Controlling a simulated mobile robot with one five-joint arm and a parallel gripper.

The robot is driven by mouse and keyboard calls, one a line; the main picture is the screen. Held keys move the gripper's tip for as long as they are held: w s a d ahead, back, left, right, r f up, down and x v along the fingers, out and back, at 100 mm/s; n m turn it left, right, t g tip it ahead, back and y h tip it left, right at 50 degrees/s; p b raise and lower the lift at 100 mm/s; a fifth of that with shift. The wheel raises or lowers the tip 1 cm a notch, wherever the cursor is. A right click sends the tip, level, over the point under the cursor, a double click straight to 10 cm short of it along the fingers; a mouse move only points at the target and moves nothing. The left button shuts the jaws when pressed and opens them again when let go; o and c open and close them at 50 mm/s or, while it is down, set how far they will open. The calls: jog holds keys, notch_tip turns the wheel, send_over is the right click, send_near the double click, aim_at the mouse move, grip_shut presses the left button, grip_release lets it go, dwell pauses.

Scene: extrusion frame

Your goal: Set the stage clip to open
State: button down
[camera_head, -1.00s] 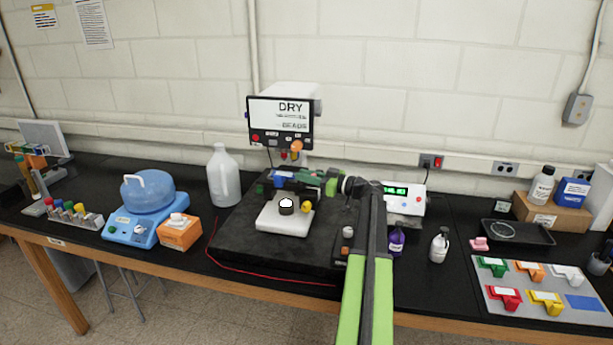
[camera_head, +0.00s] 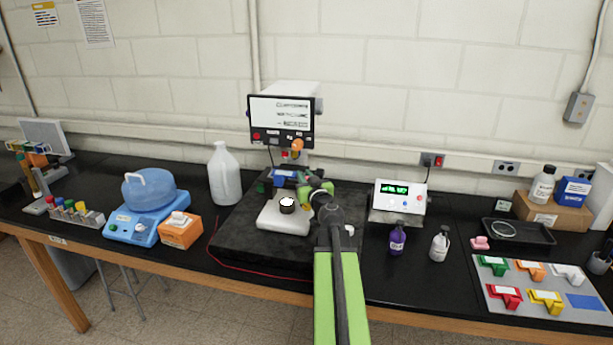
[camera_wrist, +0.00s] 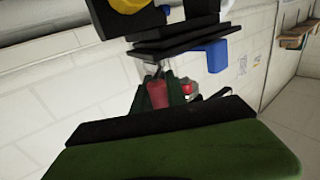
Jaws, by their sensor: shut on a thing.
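A microscope-like instrument (camera_head: 285,118) with a screen stands at the middle of the bench, with a blue block (camera_head: 284,178) under its head. My gripper (camera_head: 313,186) reaches in at the right of that block, partly hidden by my own wrist. In the wrist view, the dark green fingers of my gripper (camera_wrist: 160,88) are shut on a small red part (camera_wrist: 158,95). I cannot tell for sure whether this red part is the stage clip. The clip's position is not readable. Dark plates (camera_wrist: 180,38) and a blue piece (camera_wrist: 210,56) show just above the fingers.
A pale base plate (camera_head: 272,222) with a dark round cap lies in front, on a black slab (camera_head: 232,243). A white jug (camera_head: 223,175) stands left. A display box (camera_head: 400,197) and a purple bottle (camera_head: 397,239) stand right. The wall is close behind.

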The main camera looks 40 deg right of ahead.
jog(key=shift+a+m+g+h, duration=0.15)
jog(key=shift+m+g+h, duration=0.85)
jog(key=shift+h, duration=0.4)
jog(key=shift+m+h, duration=0.3)
jog(key=c, duration=1.3)
grip_release()
jog(key=shift+a, duration=0.1)
